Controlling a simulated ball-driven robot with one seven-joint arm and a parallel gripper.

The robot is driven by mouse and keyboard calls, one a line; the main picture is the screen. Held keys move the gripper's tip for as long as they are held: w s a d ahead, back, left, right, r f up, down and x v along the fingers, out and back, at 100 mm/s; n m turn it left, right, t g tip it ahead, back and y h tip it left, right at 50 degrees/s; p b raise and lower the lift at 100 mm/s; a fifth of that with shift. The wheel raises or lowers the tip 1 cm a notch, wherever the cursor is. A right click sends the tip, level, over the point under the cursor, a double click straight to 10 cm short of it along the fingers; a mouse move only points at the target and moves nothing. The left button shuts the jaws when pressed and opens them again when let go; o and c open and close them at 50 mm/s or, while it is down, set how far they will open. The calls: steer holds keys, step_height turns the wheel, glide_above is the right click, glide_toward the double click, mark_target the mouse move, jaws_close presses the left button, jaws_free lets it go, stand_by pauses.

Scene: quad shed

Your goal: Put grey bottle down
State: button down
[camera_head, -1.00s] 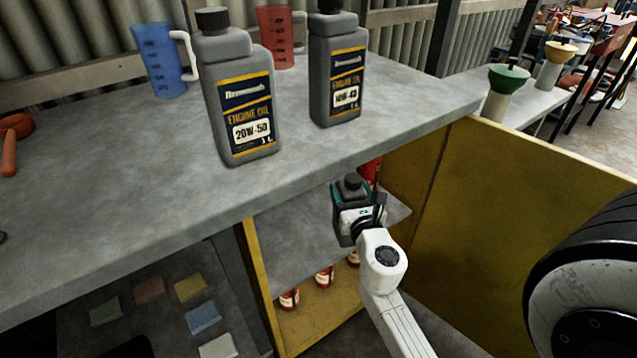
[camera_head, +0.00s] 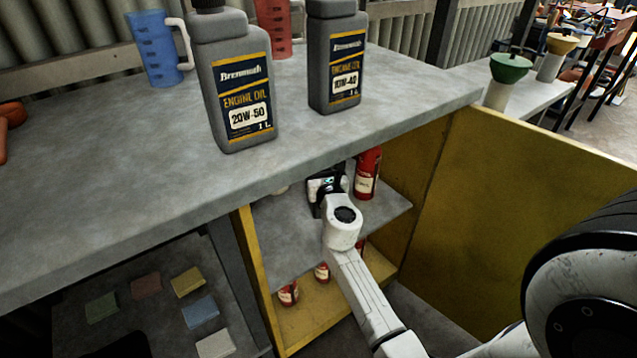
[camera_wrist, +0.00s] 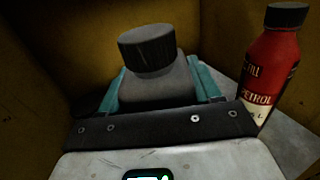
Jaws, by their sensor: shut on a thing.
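My gripper (camera_wrist: 163,92) is shut on the grey bottle (camera_wrist: 158,80), which fills the middle of the wrist view. Its teal fingers lie on both sides of the bottle, below the black cap. In the head view my gripper (camera_head: 327,182) reaches into the yellow cabinet (camera_head: 372,268), above or at its grey shelf (camera_head: 295,238). The bottle is mostly hidden there by my arm and the bench top. I cannot tell whether its base touches the shelf.
A red petrol bottle (camera_wrist: 274,70) stands close to the right of my gripper; it shows in the head view (camera_head: 367,174). Two engine oil bottles, 20W-50 (camera_head: 235,90) and 10W-40 (camera_head: 337,60), stand on the bench top (camera_head: 120,185). The open yellow door (camera_head: 500,210) is to the right.

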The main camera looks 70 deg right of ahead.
steer(key=f+b, duration=0.4)
steer(key=shift+w+d, duration=0.15)
steer(key=shift+w, duration=0.05)
steer(key=shift+f, duration=0.1)
steer(key=shift+f, duration=0.15)
steer(key=shift+c, duration=1.1)
jaws_free()
steer(key=shift+f, duration=0.15)
